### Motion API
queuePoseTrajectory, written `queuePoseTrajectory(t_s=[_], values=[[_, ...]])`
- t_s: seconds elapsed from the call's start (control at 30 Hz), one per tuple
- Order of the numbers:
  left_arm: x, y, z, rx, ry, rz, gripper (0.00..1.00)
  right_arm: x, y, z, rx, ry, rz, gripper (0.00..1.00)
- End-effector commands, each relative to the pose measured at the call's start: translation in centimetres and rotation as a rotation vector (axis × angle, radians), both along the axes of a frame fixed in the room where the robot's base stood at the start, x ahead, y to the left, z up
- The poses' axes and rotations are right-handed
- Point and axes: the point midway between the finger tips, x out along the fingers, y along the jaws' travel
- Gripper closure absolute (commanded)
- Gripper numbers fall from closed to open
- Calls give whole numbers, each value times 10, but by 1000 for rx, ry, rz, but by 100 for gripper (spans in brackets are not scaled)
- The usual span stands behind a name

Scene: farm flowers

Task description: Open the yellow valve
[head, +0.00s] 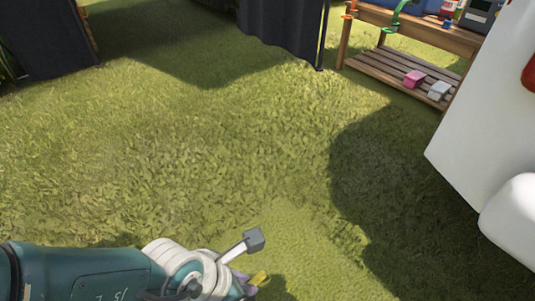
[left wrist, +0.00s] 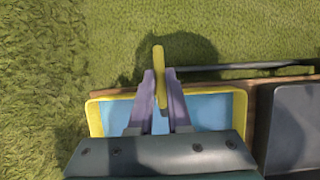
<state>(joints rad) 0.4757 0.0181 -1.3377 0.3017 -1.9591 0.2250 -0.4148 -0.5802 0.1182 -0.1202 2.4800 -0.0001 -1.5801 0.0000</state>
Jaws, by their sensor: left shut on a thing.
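The yellow valve (left wrist: 159,60) shows in the left wrist view as a narrow yellow handle standing upright in the picture. My left gripper (left wrist: 161,78) has its two purple fingers closed on this handle, one on each side. My right gripper is not in view.
In the left wrist view a blue, yellow-rimmed tray (left wrist: 240,112) lies below the fingers, beside a dark box (left wrist: 297,130). In the head view a wooden shelf (head: 408,75) stands at the top right, with a pink block (head: 414,79). Open grass fills the middle.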

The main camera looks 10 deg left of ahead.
Motion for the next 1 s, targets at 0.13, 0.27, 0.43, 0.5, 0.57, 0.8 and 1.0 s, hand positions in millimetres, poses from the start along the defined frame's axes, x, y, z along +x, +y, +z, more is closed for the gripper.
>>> queuePoseTrajectory(t_s=[0.13,0.27,0.43,0.5,0.57,0.8,1.0], values=[[0,0,0,-1,1,11,100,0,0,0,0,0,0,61],[0,1,-1,-1,1,14,100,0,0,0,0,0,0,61],[0,1,-1,0,2,14,100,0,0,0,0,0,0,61],[0,1,-1,0,1,13,80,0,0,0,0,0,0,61],[0,1,-1,0,1,13,74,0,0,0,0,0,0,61],[0,1,0,0,1,10,54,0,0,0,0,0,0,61],[0,1,0,0,1,9,54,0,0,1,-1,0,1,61]])
